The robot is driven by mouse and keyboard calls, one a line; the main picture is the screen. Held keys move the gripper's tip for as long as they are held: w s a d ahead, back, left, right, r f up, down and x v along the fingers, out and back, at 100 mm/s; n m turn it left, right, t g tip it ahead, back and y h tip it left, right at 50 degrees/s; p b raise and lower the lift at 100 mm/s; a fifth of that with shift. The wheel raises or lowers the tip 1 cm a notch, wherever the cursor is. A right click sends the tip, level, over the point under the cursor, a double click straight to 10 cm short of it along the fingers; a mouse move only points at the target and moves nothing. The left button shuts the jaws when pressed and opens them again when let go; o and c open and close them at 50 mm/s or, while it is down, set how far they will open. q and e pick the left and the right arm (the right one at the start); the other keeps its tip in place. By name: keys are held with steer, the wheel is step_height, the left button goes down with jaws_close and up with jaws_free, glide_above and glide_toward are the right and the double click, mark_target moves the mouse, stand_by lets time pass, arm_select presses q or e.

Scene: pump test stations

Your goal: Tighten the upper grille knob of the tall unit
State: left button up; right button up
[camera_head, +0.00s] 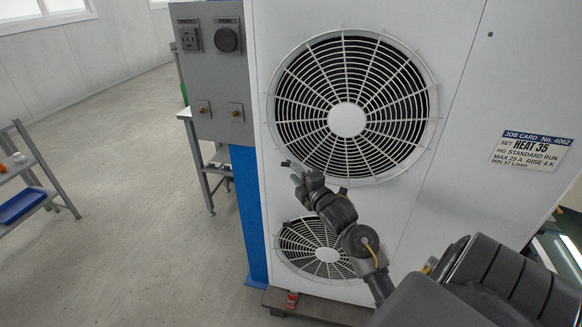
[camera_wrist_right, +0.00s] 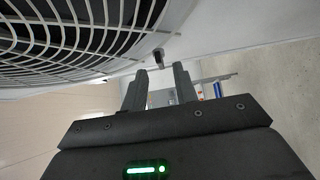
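The tall unit (camera_head: 462,45) is a white cabinet with a large upper round grille (camera_head: 347,120) and a smaller-looking lower grille (camera_head: 328,255). A small dark knob (camera_head: 285,163) shows at the lower left rim of the upper grille; it also shows in the right wrist view (camera_wrist_right: 158,55). My right gripper (camera_head: 296,173) is just right of this knob, close to the cabinet face. In the wrist view its two fingers (camera_wrist_right: 160,82) are apart with nothing between them, and the knob lies just beyond their tips. Contact is not visible. My left gripper is out of view.
A grey socket panel (camera_head: 214,70) stands left of the unit, above a blue post (camera_head: 248,205). A job card (camera_head: 532,150) is on the unit's right. A shelf with a blue tray (camera_head: 20,205) stands far left. The floor between is clear.

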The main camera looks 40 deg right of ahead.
mark_target(287, 165)
steer(key=w, duration=0.3)
steer(key=shift+w+d, duration=0.15)
steer(key=shift+d, duration=0.1)
jaws_close()
